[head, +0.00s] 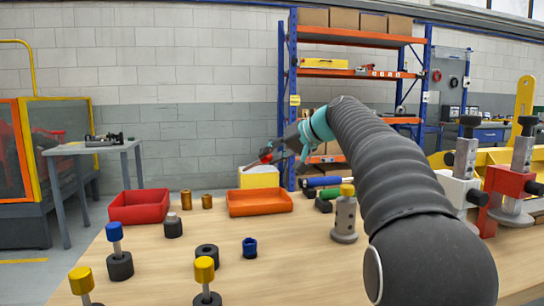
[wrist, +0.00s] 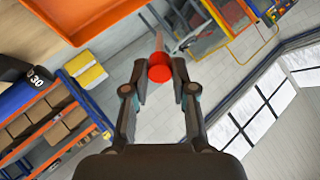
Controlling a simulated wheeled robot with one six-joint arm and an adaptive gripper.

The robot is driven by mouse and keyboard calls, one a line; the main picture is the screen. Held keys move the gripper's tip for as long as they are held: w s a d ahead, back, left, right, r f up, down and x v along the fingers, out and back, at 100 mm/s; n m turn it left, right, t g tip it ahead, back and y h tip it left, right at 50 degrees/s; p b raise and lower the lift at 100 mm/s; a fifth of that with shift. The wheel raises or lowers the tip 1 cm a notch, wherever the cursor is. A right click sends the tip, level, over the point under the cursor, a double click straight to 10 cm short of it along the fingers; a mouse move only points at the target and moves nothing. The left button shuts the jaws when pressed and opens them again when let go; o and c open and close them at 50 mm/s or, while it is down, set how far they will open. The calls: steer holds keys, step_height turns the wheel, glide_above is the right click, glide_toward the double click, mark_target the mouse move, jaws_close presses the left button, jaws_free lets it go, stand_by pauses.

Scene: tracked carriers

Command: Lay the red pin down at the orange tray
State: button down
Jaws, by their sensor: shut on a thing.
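My gripper (wrist: 160,78) is shut on the red pin (wrist: 160,66). In the head view the red pin (head: 266,155) is held in the air above and behind the orange tray, with a thin shaft pointing down to the left. My gripper (head: 279,150) shows there at the end of my dark arm. The orange tray (head: 258,208) lies on the wooden table and looks empty. A corner of the orange tray (wrist: 68,38) also shows at the upper left of the wrist view.
A red tray (head: 139,213) stands left of the orange one, with two brass cylinders (head: 207,201) between them. Blue- and yellow-topped pins (head: 115,232) stand front left.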

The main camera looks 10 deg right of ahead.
steer(key=shift+f+b, duration=3.3)
steer(key=shift+f, duration=0.9)
steer(key=c, duration=0.9)
jaws_free()
steer(key=shift+o, duration=0.2)
steer(key=v, duration=1.2)
